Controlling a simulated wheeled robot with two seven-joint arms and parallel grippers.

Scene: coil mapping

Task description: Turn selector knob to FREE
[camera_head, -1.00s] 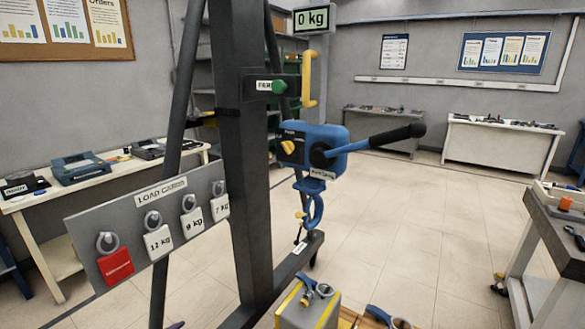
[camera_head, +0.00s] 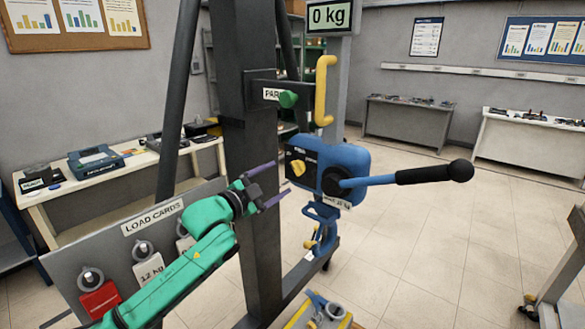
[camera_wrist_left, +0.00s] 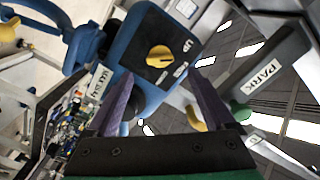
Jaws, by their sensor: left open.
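The yellow selector knob (camera_head: 298,168) sits on the dark left face of the blue hoist (camera_head: 345,160). My right gripper is not in view.
A blue lever with black grip (camera_head: 430,173) sticks out right of the hoist. A yellow hook-shaped handle (camera_head: 322,92) and a green knob (camera_head: 288,99) by the PARK label are above. The dark post (camera_head: 250,110) stands behind my left gripper. The load cards board (camera_head: 65,265) is at left.

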